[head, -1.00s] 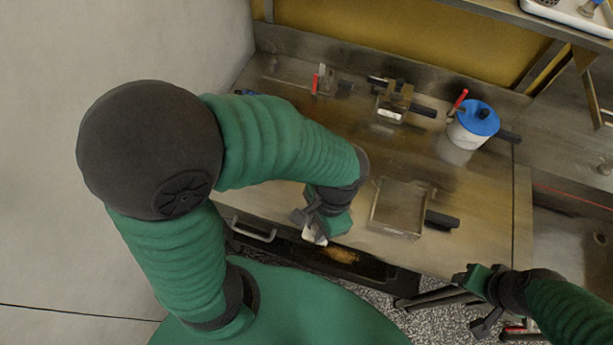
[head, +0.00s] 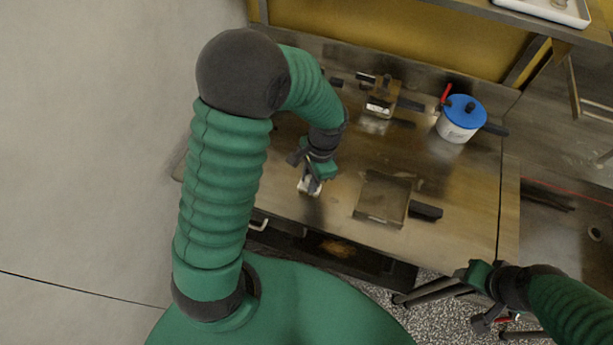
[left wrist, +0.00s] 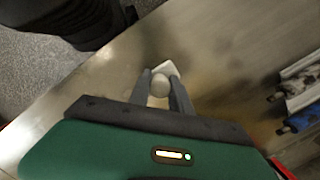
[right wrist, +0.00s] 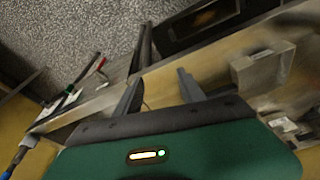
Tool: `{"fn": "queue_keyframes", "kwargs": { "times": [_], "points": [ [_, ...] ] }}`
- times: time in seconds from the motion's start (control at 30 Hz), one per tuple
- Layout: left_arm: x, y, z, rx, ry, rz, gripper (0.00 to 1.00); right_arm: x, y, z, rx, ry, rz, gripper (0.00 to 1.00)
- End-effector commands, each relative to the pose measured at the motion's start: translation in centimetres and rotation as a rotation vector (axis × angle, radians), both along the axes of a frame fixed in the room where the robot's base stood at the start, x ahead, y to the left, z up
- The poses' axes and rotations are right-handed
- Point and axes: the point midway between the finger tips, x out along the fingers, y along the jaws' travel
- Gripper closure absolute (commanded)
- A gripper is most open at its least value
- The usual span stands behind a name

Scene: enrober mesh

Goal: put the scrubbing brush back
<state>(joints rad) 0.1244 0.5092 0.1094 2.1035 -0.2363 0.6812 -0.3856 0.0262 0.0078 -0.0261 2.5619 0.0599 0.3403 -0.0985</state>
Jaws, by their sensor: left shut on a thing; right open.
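My left gripper (head: 308,174) is shut on the scrubbing brush (head: 309,187), a small pale block. In the left wrist view the brush's rounded grey knob (left wrist: 160,85) sits between the two fingers, with a white corner showing behind it. The brush is over the front left part of the steel worktop (head: 340,205); I cannot tell whether it touches the surface. My right gripper (right wrist: 160,82) is open and empty; in the head view it is low at the right, off the worktop's front edge.
A square metal pan (head: 382,199) with a black handle lies right of the brush. A white pot with a blue lid (head: 463,118) and a metal block-like device (head: 382,98) stand farther back. A dark open drawer (head: 300,244) is below the front edge.

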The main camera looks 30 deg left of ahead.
Motion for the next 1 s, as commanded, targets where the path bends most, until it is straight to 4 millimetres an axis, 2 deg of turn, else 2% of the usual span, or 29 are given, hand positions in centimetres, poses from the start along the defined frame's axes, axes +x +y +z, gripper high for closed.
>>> {"fn": "queue_keyframes", "kwargs": {
  "times": [0.2, 0.23, 0.4, 0.7, 1.0],
  "points": [
    [-0.1, 1.4, -1.0, -0.013, -0.001, 0.005, 1.00, -0.1, 1.2, -0.1, -0.012, 0.001, 0.005, 0.53],
    [-0.1, 1.6, -1.0, -0.014, -0.002, 0.005, 0.73, -0.1, 1.4, 0.0, -0.013, 0.001, 0.006, 0.53],
    [-0.1, 1.9, -1.1, -0.018, 0.001, 0.005, 0.54, -0.1, 1.8, 0.2, -0.018, -0.001, 0.010, 0.53],
    [-0.3, 1.0, -1.0, -0.007, 0.008, 0.003, 0.54, 0.0, 0.8, -0.2, -0.006, 0.001, 0.006, 0.53],
    [-0.1, 1.1, -1.1, -0.014, 0.004, 0.004, 0.54, 0.0, 1.0, -0.1, -0.010, 0.001, 0.007, 0.53]
  ]
}}
